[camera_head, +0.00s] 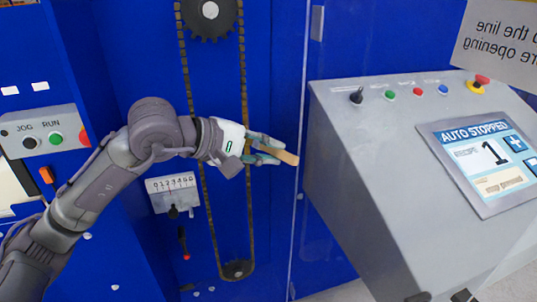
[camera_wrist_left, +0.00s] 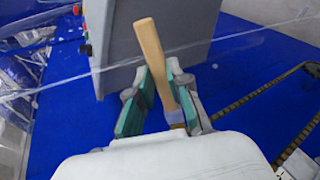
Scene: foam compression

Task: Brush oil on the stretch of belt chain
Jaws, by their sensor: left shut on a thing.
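The belt chain (camera_head: 244,70) is a long brown loop running vertically on the blue panel, around a dark upper sprocket (camera_head: 209,10) and a lower sprocket (camera_head: 237,269). My left gripper (camera_head: 268,150) is in front of the chain's right run and hides part of it. It is shut on a brush with a pale wooden handle (camera_head: 284,155), which points right and slightly down. In the left wrist view, the handle (camera_wrist_left: 153,55) stands between the fingers and the pale lower part (camera_wrist_left: 175,117) is near the palm; the bristles are hidden. The chain (camera_wrist_left: 235,101) lies to the right there.
A grey control console (camera_head: 345,150) with buttons and an "AUTO STOPPED" screen (camera_head: 482,160) stands at the right. A JOG/RUN box (camera_head: 42,132) is at far left. A clear panel edge (camera_head: 297,220) runs between chain and console.

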